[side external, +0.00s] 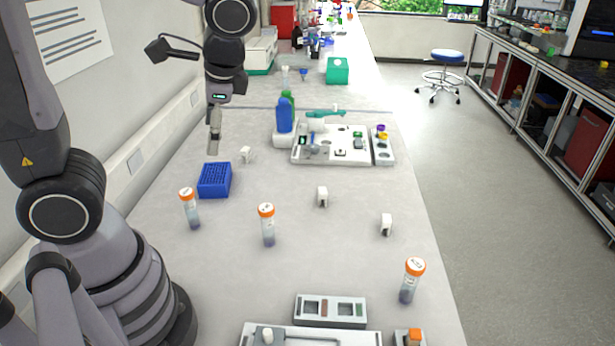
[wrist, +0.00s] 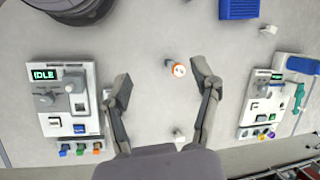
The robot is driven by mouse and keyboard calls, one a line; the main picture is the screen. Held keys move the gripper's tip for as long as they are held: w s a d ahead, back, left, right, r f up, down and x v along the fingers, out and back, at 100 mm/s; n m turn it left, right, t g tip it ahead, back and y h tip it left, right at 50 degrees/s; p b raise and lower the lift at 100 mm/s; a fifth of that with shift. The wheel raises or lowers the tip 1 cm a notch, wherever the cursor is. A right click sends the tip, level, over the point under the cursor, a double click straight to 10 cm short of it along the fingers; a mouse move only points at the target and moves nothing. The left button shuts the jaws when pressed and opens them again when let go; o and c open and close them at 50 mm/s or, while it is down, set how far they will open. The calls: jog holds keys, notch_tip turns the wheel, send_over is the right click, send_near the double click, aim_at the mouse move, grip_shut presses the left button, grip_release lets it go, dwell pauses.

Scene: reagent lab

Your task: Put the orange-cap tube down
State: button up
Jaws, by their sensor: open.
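Three tubes with orange caps and dark contents stand apart on the pale bench in the side view: a left one (side external: 191,212), a middle one (side external: 267,228) and a right one (side external: 410,284) near the bench's right edge. All look upright. My gripper (side external: 215,148) hangs above the bench, pointing down, with nothing visible in it. In the wrist view my gripper (wrist: 164,84) has its fingers wide apart. I cannot tell for sure which tube this is.
A blue rack (side external: 215,180) stands behind the left tube. Small white blocks (side external: 322,197) stand on the bench. A device panel (side external: 299,157) lies farther back, beside blue and green bottles (side external: 285,115). Grey-white devices (side external: 331,311) lie at the front. Clear bench separates these.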

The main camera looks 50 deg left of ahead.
jog(key=s+r+n+t+h, duration=0.4)
jog(key=s+r+t, duration=0.2)
jog(key=r, duration=0.1)
jog(key=shift+s+r+n+t, duration=0.2)
jog(key=shift+r+n+t, duration=0.1)
jog(key=shift+n, duration=0.1)
dwell(0.3)
jog(key=shift+o, duration=0.6)
